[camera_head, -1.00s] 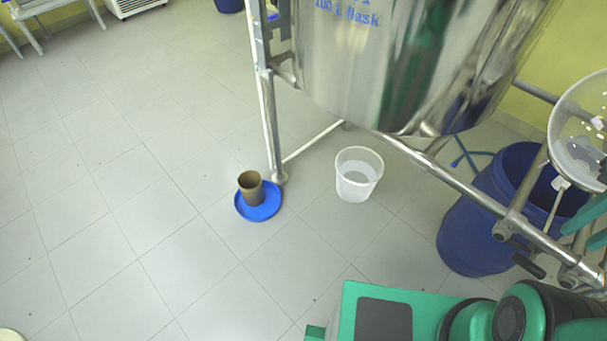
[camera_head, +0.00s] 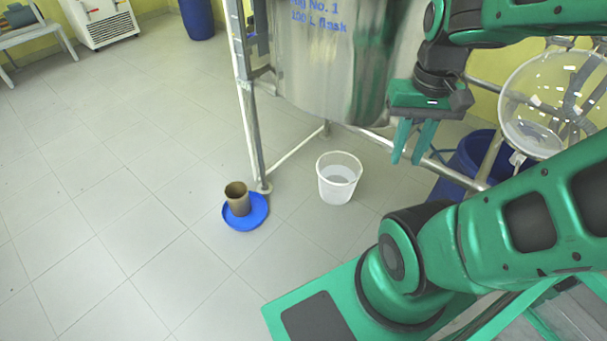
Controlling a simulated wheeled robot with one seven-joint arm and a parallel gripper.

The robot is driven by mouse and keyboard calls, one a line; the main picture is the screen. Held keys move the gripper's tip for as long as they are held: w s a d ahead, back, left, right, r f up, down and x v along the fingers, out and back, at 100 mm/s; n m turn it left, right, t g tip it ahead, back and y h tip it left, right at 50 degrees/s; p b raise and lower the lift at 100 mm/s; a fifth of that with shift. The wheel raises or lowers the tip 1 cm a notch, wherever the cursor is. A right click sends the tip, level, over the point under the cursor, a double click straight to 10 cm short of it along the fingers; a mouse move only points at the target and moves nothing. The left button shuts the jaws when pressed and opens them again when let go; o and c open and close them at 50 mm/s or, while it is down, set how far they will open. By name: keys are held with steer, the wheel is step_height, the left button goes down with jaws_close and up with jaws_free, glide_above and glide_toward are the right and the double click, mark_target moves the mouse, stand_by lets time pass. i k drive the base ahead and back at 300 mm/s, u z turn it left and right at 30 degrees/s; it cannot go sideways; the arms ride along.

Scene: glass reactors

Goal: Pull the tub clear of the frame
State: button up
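A white translucent tub (camera_head: 338,182) stands upright on the floor beside the lower bars of the metal frame (camera_head: 246,115). It seems to hold some clear liquid. My gripper (camera_head: 407,162) hangs above and to the right of the tub, in front of the frame's slanting bar, pointing down. Its two green fingers are apart with nothing between them. It does not touch the tub. A large steel vessel (camera_head: 325,60) hangs in the frame above the tub.
A brown cup (camera_head: 237,199) stands on a blue dish (camera_head: 246,218) at the frame's foot. A blue barrel (camera_head: 476,153) is behind my arm at right, with a clear glass flask (camera_head: 545,95) above it. Open tiled floor (camera_head: 110,200) lies to the left.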

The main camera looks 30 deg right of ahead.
mark_target(339, 173)
steer(key=u, duration=0.1)
steer(key=i, duration=1)
steer(key=u, duration=0.2)
